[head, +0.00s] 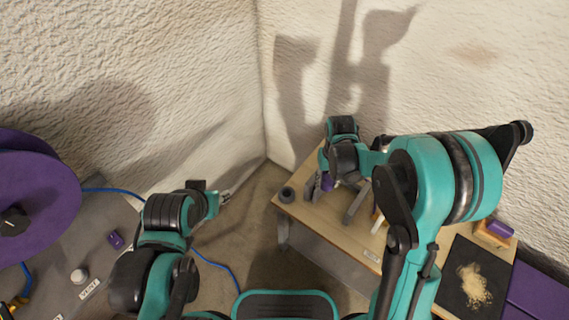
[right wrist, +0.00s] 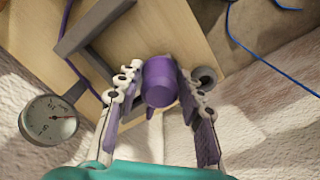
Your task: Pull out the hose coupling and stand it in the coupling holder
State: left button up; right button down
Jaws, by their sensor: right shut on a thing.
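My right gripper (head: 327,183) is over the wooden-topped table at the right. In the right wrist view its fingers (right wrist: 155,92) are closed on a purple cylinder, the hose coupling (right wrist: 160,75). In the head view only a little purple shows at that gripper. A dark grey ring-shaped cup (head: 287,194), which looks like the coupling holder, sits at the table's left corner. It also shows just beside the right-hand finger in the wrist view (right wrist: 207,75). My left gripper (head: 224,197) hangs over the gap between the tables, too small to tell if it is open.
Grey bars (head: 356,204) stand on the wooden table (head: 300,212) beside the right gripper. A round gauge (right wrist: 48,120) shows in the wrist view. A purple reel (head: 35,205) and blue hose (head: 215,264) are at left. A dark mat (head: 470,283) holds crumbs. Walls close off the back.

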jog(key=w+a+f+n, duration=0.2)
jog(key=a, duration=0.5)
jog(key=w+a+f+n, duration=0.1)
jog(key=w+a+f, duration=0.15)
jog(key=a, duration=0.35)
notch_tip(320, 180, down, 5)
jog(key=b, duration=0.3)
jog(key=shift+f+b, duration=0.1)
jog(key=shift+b, duration=0.25)
jog(key=shift+f+b, duration=0.3)
jog(key=shift+f, duration=0.05)
jog(key=shift+s, duration=0.15)
jog(key=shift+f, duration=0.95)
dwell(1.5)
jog(key=shift+c, duration=2.1)
grip_release()
